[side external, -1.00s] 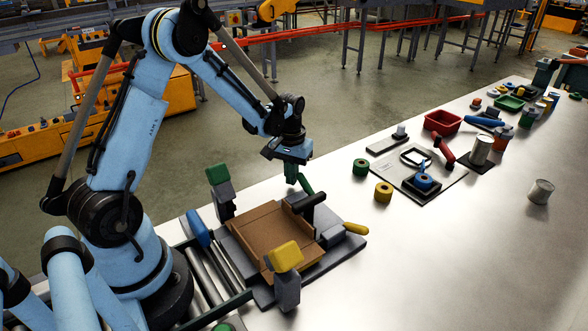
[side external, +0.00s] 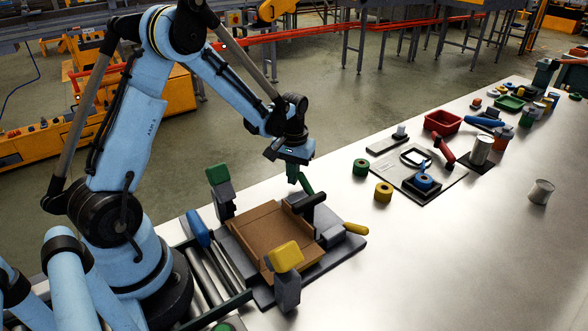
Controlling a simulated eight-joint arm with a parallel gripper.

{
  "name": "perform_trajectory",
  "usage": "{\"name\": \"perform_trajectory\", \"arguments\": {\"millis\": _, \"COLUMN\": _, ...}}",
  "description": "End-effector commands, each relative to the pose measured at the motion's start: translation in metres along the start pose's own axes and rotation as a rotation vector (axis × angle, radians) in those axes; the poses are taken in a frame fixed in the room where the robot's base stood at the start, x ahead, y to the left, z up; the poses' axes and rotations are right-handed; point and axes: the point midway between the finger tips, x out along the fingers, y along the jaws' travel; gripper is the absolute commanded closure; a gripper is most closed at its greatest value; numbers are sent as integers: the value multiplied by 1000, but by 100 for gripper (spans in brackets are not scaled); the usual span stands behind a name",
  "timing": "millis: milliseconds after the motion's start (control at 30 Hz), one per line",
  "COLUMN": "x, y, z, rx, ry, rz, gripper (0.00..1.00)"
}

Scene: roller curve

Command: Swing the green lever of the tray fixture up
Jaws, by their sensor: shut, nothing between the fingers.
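The tray fixture (side external: 262,292) stands on the near part of the bench and holds a brown open tray (side external: 262,228). The green lever (side external: 306,186) is a short slanted handle at the fixture's far right side, by a black bar (side external: 308,201). My gripper (side external: 292,179) points down just left of the lever's upper end, with its fingers shut and empty. The fingers look green too, and I cannot tell whether they touch the lever.
A green-topped clamp (side external: 217,174), a yellow-topped clamp (side external: 284,257), a blue handle (side external: 198,228) and a yellow handle (side external: 355,228) surround the tray. Green (side external: 361,167) and yellow (side external: 383,191) rings lie to the right. The right front of the bench is clear.

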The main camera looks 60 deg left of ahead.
Motion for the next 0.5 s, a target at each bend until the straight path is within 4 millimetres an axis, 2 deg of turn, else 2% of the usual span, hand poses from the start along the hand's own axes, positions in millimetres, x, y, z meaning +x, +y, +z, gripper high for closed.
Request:
{"name": "perform_trajectory", "arguments": {"millis": 33, "x": 1, "y": 15, "z": 11, "rx": 22, "ry": -28, "rz": 30, "gripper": 100}}
{"name": "perform_trajectory", "arguments": {"millis": 500, "x": -6, "y": 19, "z": 13, "rx": 23, "ry": -28, "rz": 30, "gripper": 100}}
